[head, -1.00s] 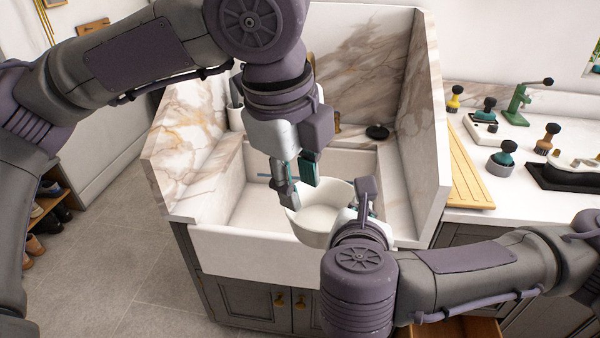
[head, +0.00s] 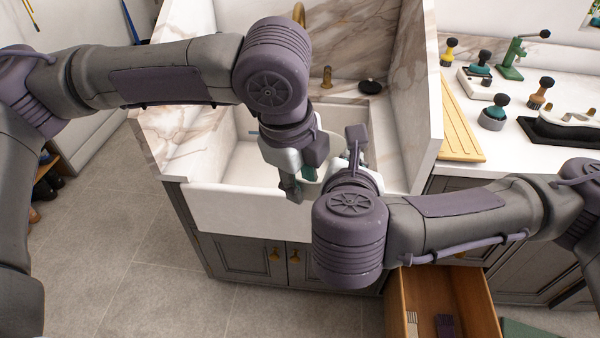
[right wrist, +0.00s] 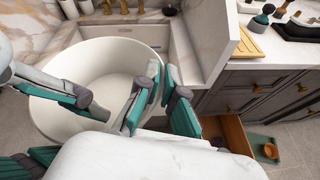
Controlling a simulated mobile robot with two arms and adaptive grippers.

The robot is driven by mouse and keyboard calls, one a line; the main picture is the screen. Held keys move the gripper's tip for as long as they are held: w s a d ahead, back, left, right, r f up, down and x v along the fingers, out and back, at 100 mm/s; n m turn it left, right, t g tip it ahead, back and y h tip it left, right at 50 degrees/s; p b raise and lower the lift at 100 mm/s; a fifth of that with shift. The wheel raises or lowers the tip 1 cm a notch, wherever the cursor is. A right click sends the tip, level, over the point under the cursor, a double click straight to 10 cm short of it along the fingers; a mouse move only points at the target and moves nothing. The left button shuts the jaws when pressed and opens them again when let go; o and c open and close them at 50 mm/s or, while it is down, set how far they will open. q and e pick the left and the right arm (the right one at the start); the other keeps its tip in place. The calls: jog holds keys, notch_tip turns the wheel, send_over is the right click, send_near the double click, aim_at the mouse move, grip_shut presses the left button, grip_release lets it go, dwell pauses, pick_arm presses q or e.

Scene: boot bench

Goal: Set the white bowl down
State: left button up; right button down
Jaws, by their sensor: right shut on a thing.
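The white bowl (right wrist: 95,62) fills the left half of the right wrist view, empty and roughly upright. In the head view it is mostly hidden behind my arms, by the front of the white sink (head: 232,210). My right gripper (right wrist: 160,105) is shut on the bowl's right wall, one finger inside and one outside. In the head view the right gripper's fingers are mostly hidden by its wrist. My left gripper (head: 300,184) is at the bowl's near left rim, fingers apart; one finger reaches over the rim. Whether it touches the bowl cannot be told.
An open wooden drawer (head: 408,300) juts out below my right arm. The counter (head: 505,152) at right holds several brushes, a green clamp-like tool (head: 513,58) and a slatted wooden board (head: 458,125). Marble walls (head: 395,80) flank the sink.

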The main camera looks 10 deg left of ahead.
pick_arm(q)
grip_shut()
pick_arm(e)
jog(key=c, duration=1.2)
grip_release()
jog(key=shift+c, duration=0.2)
